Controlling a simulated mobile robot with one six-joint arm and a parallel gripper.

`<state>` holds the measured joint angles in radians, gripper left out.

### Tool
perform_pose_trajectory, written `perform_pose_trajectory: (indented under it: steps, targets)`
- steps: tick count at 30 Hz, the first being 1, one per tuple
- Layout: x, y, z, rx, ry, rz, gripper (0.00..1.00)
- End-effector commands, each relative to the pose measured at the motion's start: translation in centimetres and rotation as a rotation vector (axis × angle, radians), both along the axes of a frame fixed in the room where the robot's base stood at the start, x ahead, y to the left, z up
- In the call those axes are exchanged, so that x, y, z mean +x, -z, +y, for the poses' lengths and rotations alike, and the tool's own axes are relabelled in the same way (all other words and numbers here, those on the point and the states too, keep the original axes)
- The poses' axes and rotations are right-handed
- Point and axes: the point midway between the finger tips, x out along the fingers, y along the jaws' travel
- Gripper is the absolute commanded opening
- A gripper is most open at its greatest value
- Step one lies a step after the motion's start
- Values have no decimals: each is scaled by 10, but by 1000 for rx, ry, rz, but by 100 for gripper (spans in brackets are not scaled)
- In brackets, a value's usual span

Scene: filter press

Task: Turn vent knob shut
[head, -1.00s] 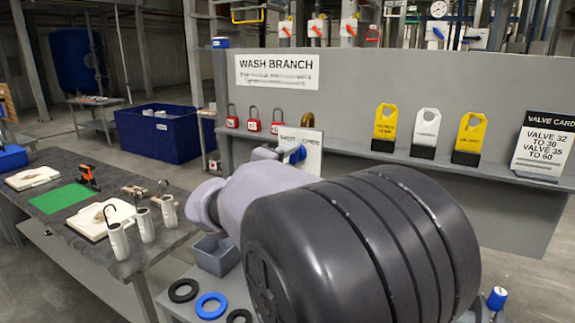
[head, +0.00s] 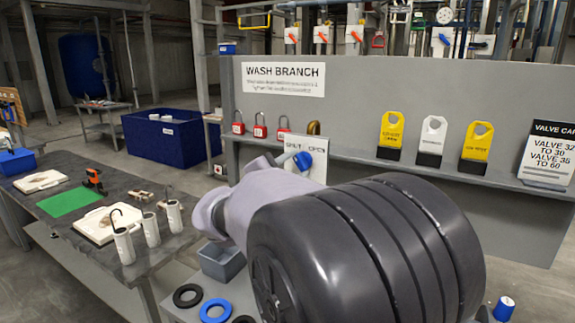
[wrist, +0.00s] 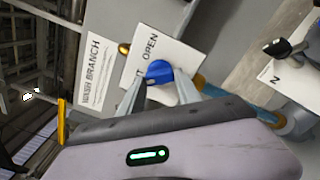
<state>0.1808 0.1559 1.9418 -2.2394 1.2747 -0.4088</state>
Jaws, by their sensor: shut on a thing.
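The vent knob (wrist: 158,71) is blue and sits on a white plate (wrist: 176,55) with the word OPEN on it. In the head view the knob (head: 303,160) shows at the end of my arm, and its plate (head: 318,168) reads SHUT and OPEN. In the wrist view my gripper (wrist: 160,84) has a finger on each side of the knob and is shut on it. In the head view my wrist hides most of the fingers. Which word the knob points to cannot be made out.
Yellow and white tags (head: 432,135) stand on the ledge to the right. A workbench (head: 95,210) with white canisters is at left. Rings (head: 215,310) lie below my arm.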

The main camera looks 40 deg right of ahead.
Motion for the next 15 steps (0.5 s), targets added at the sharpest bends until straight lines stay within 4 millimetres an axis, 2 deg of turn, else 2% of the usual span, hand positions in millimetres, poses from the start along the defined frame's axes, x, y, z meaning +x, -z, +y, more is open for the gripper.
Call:
perform_pose_trajectory:
  steps: [15]
  targets:
    - [0, 1, 0, -52, 0, 129, 0]
